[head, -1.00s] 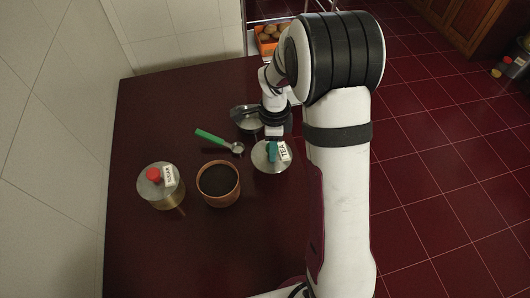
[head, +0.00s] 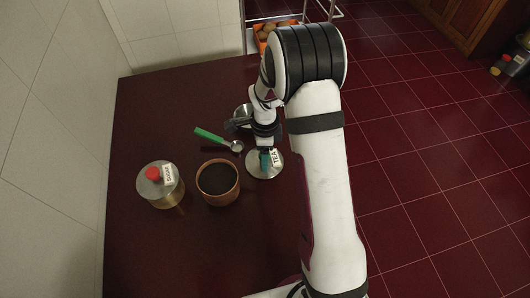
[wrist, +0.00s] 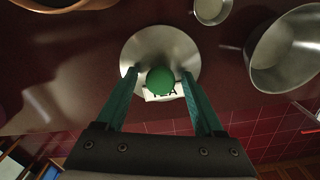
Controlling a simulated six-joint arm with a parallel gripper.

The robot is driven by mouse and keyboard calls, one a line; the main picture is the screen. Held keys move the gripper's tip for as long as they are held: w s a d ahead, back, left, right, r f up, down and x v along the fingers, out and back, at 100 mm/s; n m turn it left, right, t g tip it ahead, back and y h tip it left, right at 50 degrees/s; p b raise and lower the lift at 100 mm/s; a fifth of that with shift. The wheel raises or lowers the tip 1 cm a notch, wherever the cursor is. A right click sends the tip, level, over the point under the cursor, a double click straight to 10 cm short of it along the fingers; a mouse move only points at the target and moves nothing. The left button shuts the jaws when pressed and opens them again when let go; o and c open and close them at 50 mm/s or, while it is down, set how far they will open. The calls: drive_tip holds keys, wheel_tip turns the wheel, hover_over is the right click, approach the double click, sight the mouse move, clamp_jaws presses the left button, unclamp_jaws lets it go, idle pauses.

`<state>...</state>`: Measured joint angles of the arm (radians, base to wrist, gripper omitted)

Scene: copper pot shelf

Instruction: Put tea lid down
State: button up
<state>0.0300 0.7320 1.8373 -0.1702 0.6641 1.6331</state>
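The tea lid (head: 267,174) is a round steel disc with a "TEA" label and a green knob (wrist: 160,80). It appears to lie flat on the dark red table, right of the copper pot; the wrist view also shows the lid (wrist: 160,45). My gripper (wrist: 160,76) is just above the lid. Its two green fingers stand on either side of the knob, with a gap on each side. The open steel tea pot (wrist: 290,50) is beside the lid; in the head view my gripper partly hides it.
A copper pot (head: 218,183) with dark contents and a lidded sugar canister (head: 160,185) with a red knob stand to the left. A green-handled scoop (head: 217,138) lies behind the copper pot. The table front is clear. The table's right edge is close to the lid.

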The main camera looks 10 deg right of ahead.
drive_tip(key=s+r+n, duration=0.1)
drive_tip(key=s+r, duration=0.1)
drive_tip(key=r, duration=0.6)
drive_tip(key=s+r+n, duration=0.2)
drive_tip(key=s+r, duration=0.1)
drive_tip(key=r, duration=0.5)
drive_tip(key=s+a+r+n+y, duration=0.1)
drive_tip(key=s+a+r+n, duration=0.1)
drive_tip(key=s+n, duration=0.4)
drive_tip(key=s+a+r+n, duration=0.2)
drive_tip(key=s+n, duration=0.4)
drive_tip(key=s, duration=1)
drive_tip(key=shift+a+y, duration=0.35)
drive_tip(key=shift+y, duration=0.05)
